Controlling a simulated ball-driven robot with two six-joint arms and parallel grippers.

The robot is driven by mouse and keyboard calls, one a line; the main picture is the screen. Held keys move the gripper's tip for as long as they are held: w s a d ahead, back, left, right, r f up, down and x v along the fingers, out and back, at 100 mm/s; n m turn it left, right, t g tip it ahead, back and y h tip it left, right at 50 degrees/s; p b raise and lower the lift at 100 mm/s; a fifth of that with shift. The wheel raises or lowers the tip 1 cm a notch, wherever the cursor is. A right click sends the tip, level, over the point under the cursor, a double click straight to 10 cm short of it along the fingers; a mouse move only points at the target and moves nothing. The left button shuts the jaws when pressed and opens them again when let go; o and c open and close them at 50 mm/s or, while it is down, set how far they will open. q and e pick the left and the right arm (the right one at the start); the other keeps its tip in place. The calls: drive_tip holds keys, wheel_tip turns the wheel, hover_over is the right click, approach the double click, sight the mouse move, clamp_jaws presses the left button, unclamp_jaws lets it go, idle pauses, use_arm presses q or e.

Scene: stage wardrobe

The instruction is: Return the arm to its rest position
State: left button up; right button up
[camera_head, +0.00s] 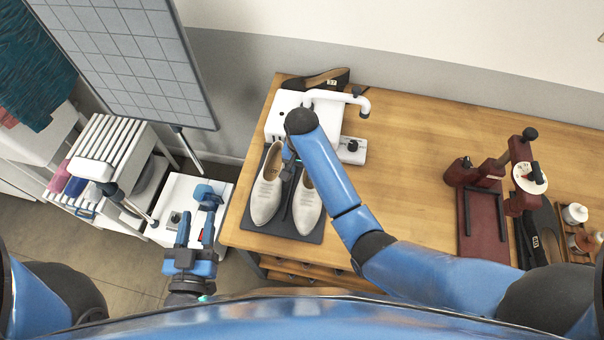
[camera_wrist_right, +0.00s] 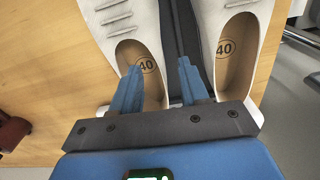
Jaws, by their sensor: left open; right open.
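My right arm (camera_head: 345,200) reaches over the wooden table to a pair of white shoes. The left shoe (camera_head: 266,195) and right shoe (camera_head: 307,207) lie side by side on a dark mat (camera_head: 300,234), and the number 40 shows inside both. My left gripper (camera_head: 197,222) is open and empty, low at the left of the table, in front of a small white stand.
A white machine (camera_head: 275,122) with a curved arm stands behind the shoes, and a dark shoe (camera_head: 325,80) lies at the back edge. A dark red press (camera_head: 480,215) stands at the right. The middle of the table (camera_head: 420,150) is clear. A grey panel (camera_head: 125,55) stands at the left.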

wheel_tip(320, 180, up, 4)
drive_tip(key=shift+r+b, duration=0.25)
drive_tip(key=shift+b, duration=0.1)
drive_tip(key=shift+r+p, duration=0.6)
drive_tip(key=shift+r, duration=0.65)
drive_tip(key=shift+w, duration=0.1)
